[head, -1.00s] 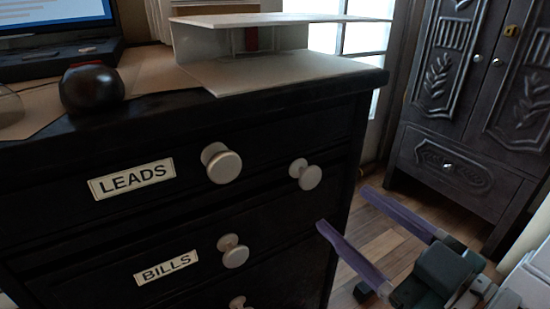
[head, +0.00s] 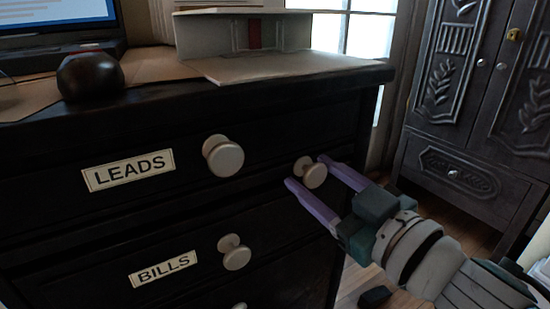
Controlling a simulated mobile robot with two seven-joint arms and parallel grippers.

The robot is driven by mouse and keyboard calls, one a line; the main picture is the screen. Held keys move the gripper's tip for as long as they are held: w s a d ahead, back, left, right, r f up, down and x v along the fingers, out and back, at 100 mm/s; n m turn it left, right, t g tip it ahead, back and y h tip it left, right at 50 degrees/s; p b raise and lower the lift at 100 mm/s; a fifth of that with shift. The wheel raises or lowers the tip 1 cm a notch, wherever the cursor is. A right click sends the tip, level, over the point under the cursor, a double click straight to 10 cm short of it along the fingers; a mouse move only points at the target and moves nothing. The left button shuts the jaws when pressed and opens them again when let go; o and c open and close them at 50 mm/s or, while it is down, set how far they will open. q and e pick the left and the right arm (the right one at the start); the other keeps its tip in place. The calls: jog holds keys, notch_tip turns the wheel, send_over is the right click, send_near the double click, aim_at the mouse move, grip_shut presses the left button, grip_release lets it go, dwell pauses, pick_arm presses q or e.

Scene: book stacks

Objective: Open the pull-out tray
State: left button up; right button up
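A thin pull-out tray (head: 265,187) sits flush in the black cabinet, between the LEADS drawer and the BILLS drawer. Its round white knob (head: 314,172) is at the right end of the front. My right gripper (head: 306,171) is open, its two purple fingers reaching in from the lower right. One fingertip is at the upper right of the tray's knob and the other at its lower left. I cannot tell whether the fingers touch the knob. My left gripper is not in view.
The LEADS drawer's knob (head: 223,156) is to the left of the tray's knob, and the BILLS drawer's knob (head: 235,252) is below. A white paper holder (head: 265,66) and a dark round object (head: 90,76) stand on top. A carved dark wardrobe (head: 470,150) is at the right.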

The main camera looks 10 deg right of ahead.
grip_shut()
dwell(1.1)
